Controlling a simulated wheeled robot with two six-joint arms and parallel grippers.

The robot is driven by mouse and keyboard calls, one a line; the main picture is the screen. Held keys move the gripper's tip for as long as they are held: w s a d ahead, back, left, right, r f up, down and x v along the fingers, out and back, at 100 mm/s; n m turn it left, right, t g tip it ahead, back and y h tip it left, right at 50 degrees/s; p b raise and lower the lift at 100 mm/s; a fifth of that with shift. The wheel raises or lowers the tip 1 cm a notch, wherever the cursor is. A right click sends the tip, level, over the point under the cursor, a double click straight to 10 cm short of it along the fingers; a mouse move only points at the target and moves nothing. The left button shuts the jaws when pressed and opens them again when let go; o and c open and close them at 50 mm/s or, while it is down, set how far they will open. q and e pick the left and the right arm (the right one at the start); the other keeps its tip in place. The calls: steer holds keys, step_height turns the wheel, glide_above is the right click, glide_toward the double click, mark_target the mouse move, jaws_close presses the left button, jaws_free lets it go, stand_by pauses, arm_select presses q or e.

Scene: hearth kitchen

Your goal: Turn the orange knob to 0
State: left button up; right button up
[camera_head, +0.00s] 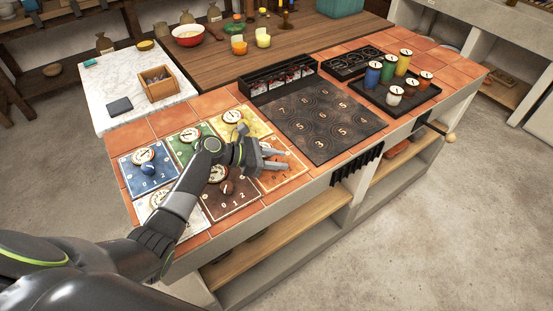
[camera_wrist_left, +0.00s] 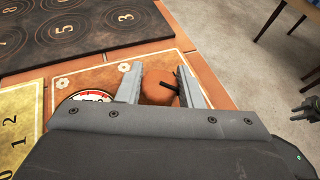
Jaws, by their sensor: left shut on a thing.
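The orange panel (camera_head: 293,174) lies on the near front part of the tiled counter. My left gripper (camera_head: 276,159) reaches over it from the left and hides most of its dial and knob in the head view. In the left wrist view, the round orange-brown knob (camera_wrist_left: 158,92) with a dark pointer sits between the two grey fingers of my left gripper (camera_wrist_left: 160,86), which are closed on it. The pointer's exact mark cannot be read. A white and red dial (camera_wrist_left: 90,97) is partly hidden beside the gripper. A dark device, probably my right gripper (camera_wrist_left: 304,110), shows at the right edge of the wrist view.
Blue (camera_head: 149,182), green, yellow, brown and white panels with dials lie around the orange one. A black numbered plate (camera_head: 325,122) is just right of it. Coloured canisters (camera_head: 389,68) stand on a black tray farther right. Open floor lies in front of the counter.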

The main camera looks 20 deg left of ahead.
arm_select(q)
steer(key=shift+f, duration=0.1)
steer(key=o, duration=1)
steer(key=b+v, duration=0.1)
steer(key=v, duration=1.5)
steer(key=shift+f, duration=0.1)
steer(key=shift+v, duration=0.75)
steer(key=shift+d, duration=0.1)
